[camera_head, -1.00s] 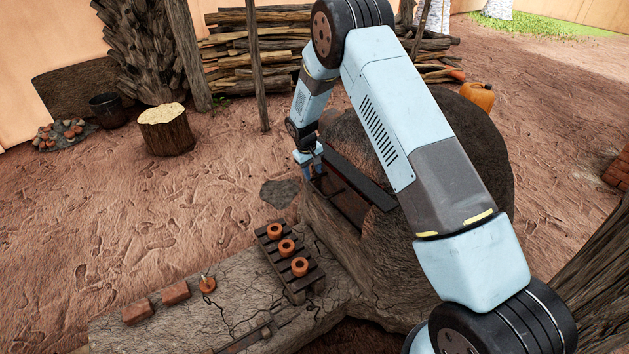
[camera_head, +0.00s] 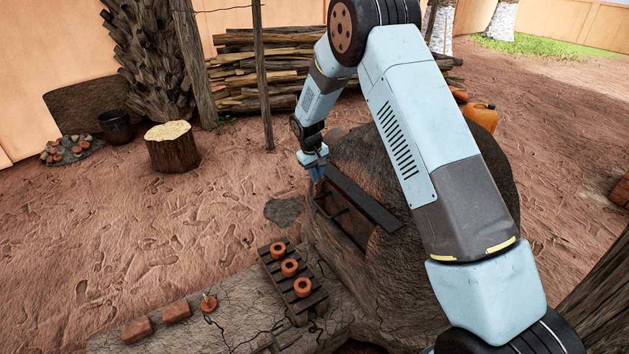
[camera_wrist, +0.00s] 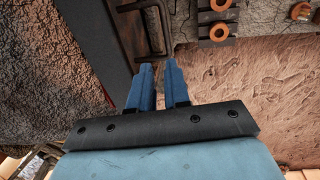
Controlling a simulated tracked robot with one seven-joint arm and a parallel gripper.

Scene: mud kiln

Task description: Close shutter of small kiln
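The small kiln (camera_head: 455,205) is a rough mud dome right of centre, partly hidden by my arm. A dark slab (camera_head: 368,200) juts along its front over the opening. A rusty brown shutter panel (camera_head: 355,225) shows beneath the slab; how far it stands open I cannot tell. In the wrist view, a dark bar handle (camera_wrist: 156,30) stands on the brown panel, just beyond my fingertips. My gripper (camera_head: 317,173) is at the far left end of the slab. In the wrist view, its blue fingers (camera_wrist: 157,68) are a little apart, with nothing visible between them.
A mud ledge (camera_head: 235,320) in front bears a dark rack (camera_head: 297,300) with orange clay rings, bricks (camera_head: 137,330) and a small clay piece (camera_head: 209,303). A stump (camera_head: 172,148), a wooden post (camera_head: 263,80) and a log pile (camera_head: 240,75) stand behind. Bare ground lies left.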

